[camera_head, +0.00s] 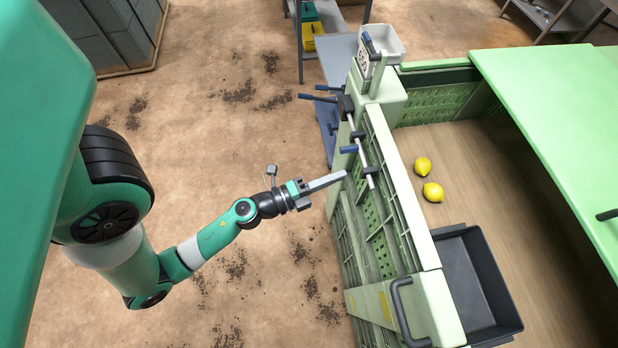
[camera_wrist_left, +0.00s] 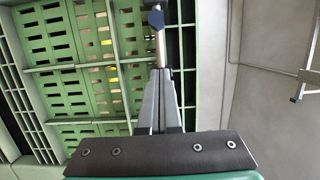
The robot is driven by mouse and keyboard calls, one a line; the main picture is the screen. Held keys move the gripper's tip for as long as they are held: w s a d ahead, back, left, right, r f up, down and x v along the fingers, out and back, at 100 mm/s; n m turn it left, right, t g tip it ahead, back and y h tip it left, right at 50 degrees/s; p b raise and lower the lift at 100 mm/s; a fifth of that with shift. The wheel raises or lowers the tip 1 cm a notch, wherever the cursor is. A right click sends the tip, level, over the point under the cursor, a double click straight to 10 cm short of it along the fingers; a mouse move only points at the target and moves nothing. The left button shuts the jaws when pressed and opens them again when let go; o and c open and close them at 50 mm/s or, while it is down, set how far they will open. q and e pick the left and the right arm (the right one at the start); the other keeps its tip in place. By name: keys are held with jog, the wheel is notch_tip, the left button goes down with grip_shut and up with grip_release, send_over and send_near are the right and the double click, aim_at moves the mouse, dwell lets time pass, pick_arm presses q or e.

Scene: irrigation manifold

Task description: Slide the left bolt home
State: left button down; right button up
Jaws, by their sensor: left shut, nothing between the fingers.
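The bolt (camera_head: 362,165) is a light metal rod in dark brackets along the top of the green crate wall, with a blue handle (camera_head: 349,149) sticking out to the left. My left gripper (camera_head: 345,174) is shut and empty, its fingertips on the outer side of the wall, close below the blue handle. In the left wrist view the closed fingers (camera_wrist_left: 161,72) point along the rod (camera_wrist_left: 160,48), with a blue part (camera_wrist_left: 156,18) beyond them. Whether the fingertips touch the bolt cannot be told. My right gripper is not in view.
Two lemons (camera_head: 432,192) lie on the crate's wooden floor beside a dark tray (camera_head: 465,275). A black handle (camera_head: 402,310) is on the near wall. A white bin (camera_head: 383,45) stands behind the far post. The brown floor left of the wall is open.

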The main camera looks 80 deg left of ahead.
pick_arm(q)
jog(key=v, duration=0.8)
jog(key=shift+a, duration=0.15)
